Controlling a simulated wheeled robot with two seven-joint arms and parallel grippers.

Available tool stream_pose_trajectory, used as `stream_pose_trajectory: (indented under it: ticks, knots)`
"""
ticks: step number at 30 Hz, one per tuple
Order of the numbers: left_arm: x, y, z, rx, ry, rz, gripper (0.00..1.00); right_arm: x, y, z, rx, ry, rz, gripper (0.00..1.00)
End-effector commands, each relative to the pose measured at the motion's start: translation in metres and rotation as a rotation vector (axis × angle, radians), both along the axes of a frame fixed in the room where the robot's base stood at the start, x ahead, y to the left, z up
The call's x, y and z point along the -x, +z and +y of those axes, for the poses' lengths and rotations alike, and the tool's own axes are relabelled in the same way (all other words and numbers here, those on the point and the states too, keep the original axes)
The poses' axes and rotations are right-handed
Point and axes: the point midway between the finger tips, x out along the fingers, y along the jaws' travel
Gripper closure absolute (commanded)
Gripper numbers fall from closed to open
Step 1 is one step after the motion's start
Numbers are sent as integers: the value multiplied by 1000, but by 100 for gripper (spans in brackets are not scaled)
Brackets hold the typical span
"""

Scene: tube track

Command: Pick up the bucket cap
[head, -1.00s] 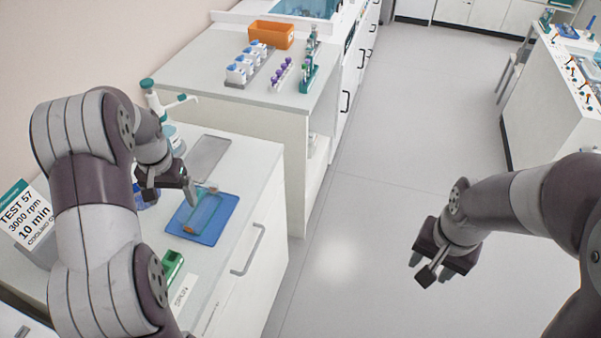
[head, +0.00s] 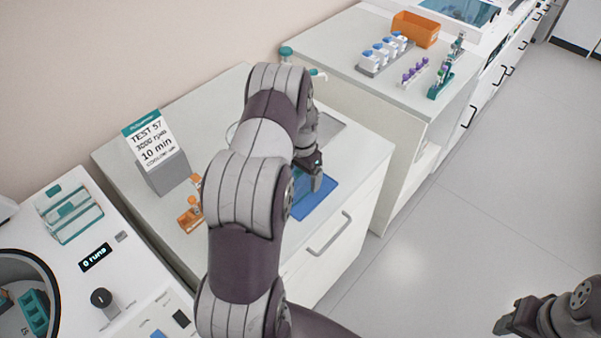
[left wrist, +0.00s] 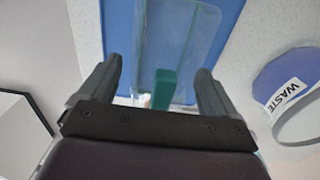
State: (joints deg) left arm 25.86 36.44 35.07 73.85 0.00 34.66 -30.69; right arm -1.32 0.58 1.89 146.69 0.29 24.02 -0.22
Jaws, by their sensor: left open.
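The bucket cap (left wrist: 183,35) is a clear, see-through piece with a teal handle (left wrist: 165,88), lying on a blue mat (left wrist: 228,12) in the left wrist view. My left gripper (left wrist: 160,72) is open. The teal handle shows between its two fingers, with a gap on each side. In the head view my left gripper (head: 314,178) is over the blue mat (head: 318,203), and my arm and gripper hide the cap there. My right gripper (head: 508,322) is at the lower right, above the floor, away from the counter; its jaws are not clear.
A container marked WASTE (left wrist: 285,88) stands right of the mat in the left wrist view. In the head view, a TEST 57 sign (head: 152,140), an orange rack (head: 190,215) and a centrifuge (head: 120,290) are left of my arm. Two clear teal-handled pieces (head: 72,212) rest on the centrifuge.

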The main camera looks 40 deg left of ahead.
Motion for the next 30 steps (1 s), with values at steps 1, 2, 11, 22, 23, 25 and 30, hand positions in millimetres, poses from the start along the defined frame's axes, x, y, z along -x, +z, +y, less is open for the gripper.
stream_pose_trajectory:
  ticks: [1,2,11,22,23,25,30]
  knots:
    - [0,-5,0,1,0,1,8,0,3,0,0,0,1,50]
    - [1,-8,0,1,0,1,8,0,3,0,0,0,1,50]
    - [0,-11,0,0,0,0,31,0,2,0,0,-1,1,50]
    - [0,-10,0,0,0,-1,68,0,2,0,0,-1,1,50]
    - [0,-10,0,0,0,-1,68,0,1,0,0,-1,1,50]
    - [-1,-7,0,-1,0,-2,68,0,-1,0,0,-1,1,50]
    - [-1,14,0,-2,0,-4,68,0,-11,0,0,-1,1,50]
